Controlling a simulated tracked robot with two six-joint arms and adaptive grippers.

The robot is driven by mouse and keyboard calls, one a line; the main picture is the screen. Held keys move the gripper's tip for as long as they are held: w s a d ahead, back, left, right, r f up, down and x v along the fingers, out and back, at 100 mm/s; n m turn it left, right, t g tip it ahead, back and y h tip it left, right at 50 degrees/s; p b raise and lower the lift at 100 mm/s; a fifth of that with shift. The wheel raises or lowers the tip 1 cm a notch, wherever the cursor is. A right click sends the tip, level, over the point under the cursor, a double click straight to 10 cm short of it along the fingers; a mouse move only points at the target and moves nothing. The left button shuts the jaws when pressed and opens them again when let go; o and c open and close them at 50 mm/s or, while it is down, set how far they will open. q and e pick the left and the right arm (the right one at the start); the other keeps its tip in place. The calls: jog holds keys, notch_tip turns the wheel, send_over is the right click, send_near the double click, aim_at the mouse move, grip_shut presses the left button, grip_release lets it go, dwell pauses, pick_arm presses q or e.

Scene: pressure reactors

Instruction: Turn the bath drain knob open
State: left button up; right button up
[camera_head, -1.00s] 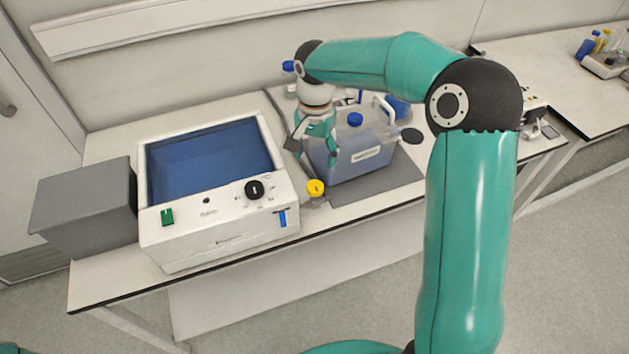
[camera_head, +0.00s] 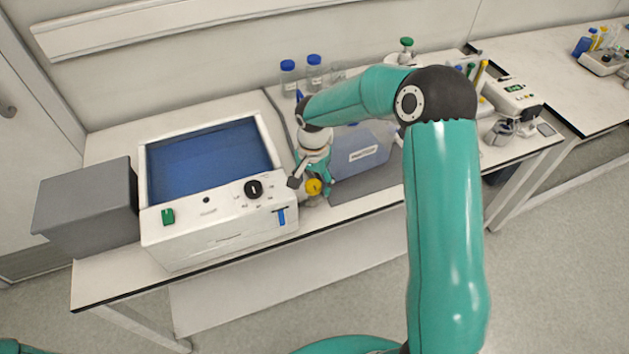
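The yellow knob (camera_head: 314,187), which I take for the bath drain knob, sits low beside the front right corner of the white water bath (camera_head: 190,240). My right gripper (camera_head: 311,185) points down over it. Its fingers are apart, one on each side of the knob in this view, and I cannot tell whether they touch it. The knob's top and sides are partly hidden by the gripper. The bath's front panel has a black dial (camera_head: 254,190), a green switch (camera_head: 168,216) and a blue lever (camera_head: 281,216). My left gripper is not in view.
Blue-capped bottles (camera_head: 288,78) stand at the back. A grey box (camera_head: 85,210) is left of the bath. The bench's front edge runs just before the knob.

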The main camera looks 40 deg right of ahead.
jog(key=c, duration=1)
jog(key=shift+d, duration=0.1)
jog(key=n+b, duration=0.2)
jog(key=n, duration=0.1)
jog(key=n+b, duration=0.1)
jog(key=n, duration=0.8)
jog(key=shift+b, duration=0.4)
jog(key=n, duration=0.5)
jog(key=shift+w+r+n, duration=0.1)
jog(key=shift+n, duration=0.3)
